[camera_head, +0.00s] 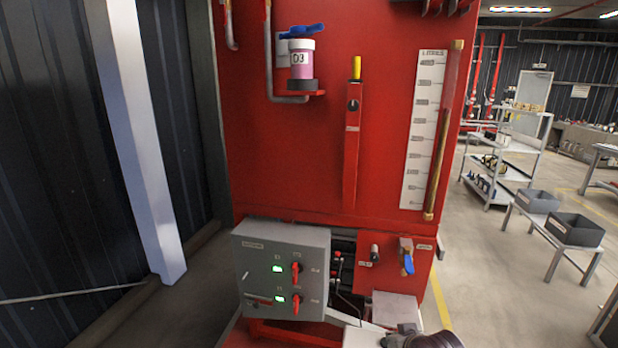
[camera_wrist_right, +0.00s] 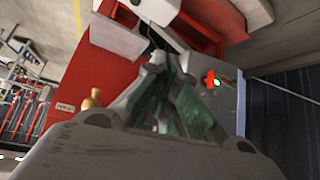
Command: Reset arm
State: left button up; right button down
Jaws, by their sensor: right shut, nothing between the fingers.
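My right gripper (camera_wrist_right: 160,68) fills the middle of the right wrist view, with grey fingers and green pads. Its fingers are shut with nothing between them. Behind it show the red pump cabinet and the grey control box (camera_wrist_right: 228,98) with a red switch (camera_wrist_right: 210,78). In the head view, part of my right arm shows at the bottom edge, below the control box (camera_head: 255,262) and to its right. The box has two red switches (camera_head: 296,268) (camera_head: 296,302) and two lit green displays. My left gripper is not in view.
The tall red cabinet (camera_head: 300,160) fills the middle of the head view. It carries a level gauge (camera_head: 424,130), a pink container (camera_head: 302,65) and a blue-handled valve (camera_head: 407,262). A pale post (camera_head: 140,140) stands left. Floor at right is open before two grey bins (camera_head: 575,230).

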jog(key=shift+s+d+f+n+g, duration=0.35)
jog(key=shift+s+f+g, duration=0.8)
jog(key=shift+s+f, duration=2.35)
jog(key=shift+s+d+f+n+g, duration=0.3)
jog(key=shift+s+f+g, duration=0.95)
jog(key=shift+s, duration=4.4)
notch_tip(320, 180, down, 34)
jog(key=s+g, duration=0.1)
jog(key=s, duration=0.2)
jog(key=s+d+f, duration=0.2)
jog(key=s+f, duration=0.8)
jog(key=s, duration=0.1)
jog(key=s+d+f+g, duration=0.1)
jog(key=s+d+f, duration=0.1)
jog(key=s+f, duration=0.8)
jog(key=shift+s+b, duration=0.35)
jog(key=shift+b, duration=0.1)
